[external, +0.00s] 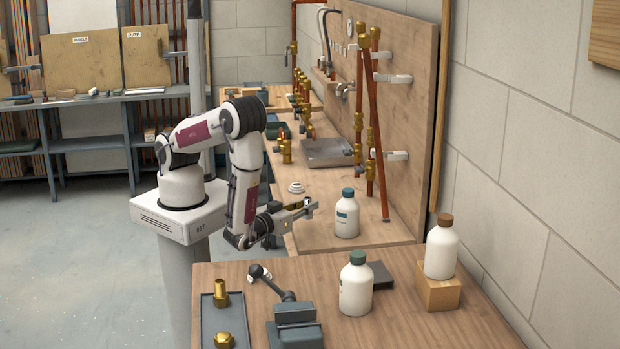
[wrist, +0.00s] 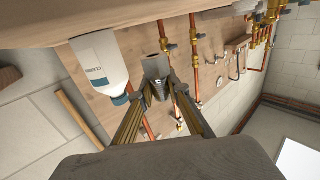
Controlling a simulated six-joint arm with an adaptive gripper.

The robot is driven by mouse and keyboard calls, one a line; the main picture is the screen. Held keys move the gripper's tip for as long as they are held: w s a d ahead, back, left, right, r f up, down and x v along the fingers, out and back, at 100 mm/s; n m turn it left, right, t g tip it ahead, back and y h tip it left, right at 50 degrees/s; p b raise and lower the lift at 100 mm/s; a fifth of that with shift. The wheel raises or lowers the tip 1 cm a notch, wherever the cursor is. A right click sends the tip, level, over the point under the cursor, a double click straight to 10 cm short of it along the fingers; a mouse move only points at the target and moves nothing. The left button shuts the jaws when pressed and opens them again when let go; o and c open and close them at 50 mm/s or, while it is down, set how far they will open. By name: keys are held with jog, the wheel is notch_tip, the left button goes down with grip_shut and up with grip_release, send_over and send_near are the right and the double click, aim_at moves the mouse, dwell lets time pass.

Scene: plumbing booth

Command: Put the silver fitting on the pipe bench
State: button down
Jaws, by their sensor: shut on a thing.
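My gripper (external: 308,207) is at the left edge of the pipe bench, seen in the external view. It is shut on the silver fitting, a small grey threaded piece that shows between the fingertips in the wrist view (wrist: 157,86). In the external view the fitting is too small to make out clearly. The pipe bench (external: 325,228) has a wooden top and a wooden back board with copper pipes. The fitting appears to be held above the bench top.
A white bottle with a teal cap (external: 347,214) stands on the pipe bench, right of my gripper. A small white round piece (external: 296,187) and a grey tray (external: 327,152) lie farther back. The front table holds a vise (external: 294,325), brass fittings (external: 221,295) and bottles (external: 356,285).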

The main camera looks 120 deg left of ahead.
aim_at(304, 218)
jog(key=shift+f, duration=2.1)
jog(key=shift+f, duration=0.1)
jog(key=c, duration=1.9)
grip_release()
jog(key=shift+s+d, duration=0.15)
jog(key=shift+d, duration=1.3)
jog(key=shift+r, duration=3.65)
